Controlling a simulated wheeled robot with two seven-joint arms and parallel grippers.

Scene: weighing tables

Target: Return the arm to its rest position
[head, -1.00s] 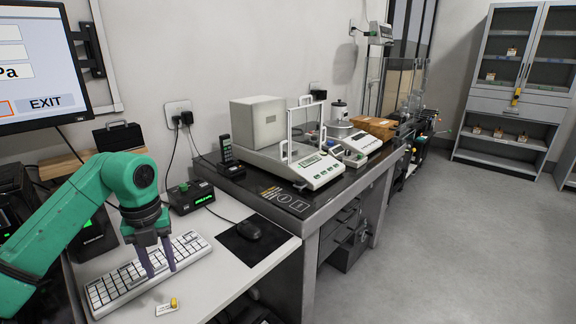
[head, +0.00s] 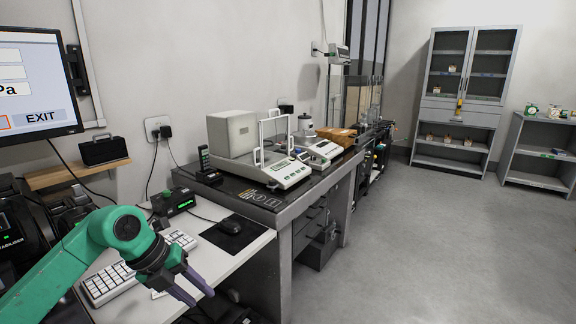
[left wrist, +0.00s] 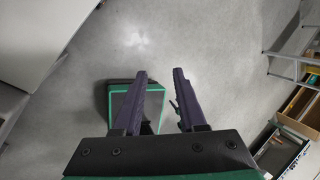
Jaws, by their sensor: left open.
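My left arm comes in from the left in the head view. Its left gripper (head: 192,290) is open and empty, in the air over the front edge of the white desk (head: 214,262), close to the keyboard (head: 108,284). In the left wrist view the two dark fingers of the left gripper (left wrist: 160,100) are spread apart with nothing between them. Grey floor shows beyond them, with a green-edged dark part just behind the left finger. My right gripper is not in view.
A balance (head: 285,172) stands on the dark weighing table beyond. A monitor (head: 36,85) is at left. A glass-door cabinet (head: 462,100) and a low shelf (head: 540,150) stand at the back right. The floor (head: 400,250) between is clear.

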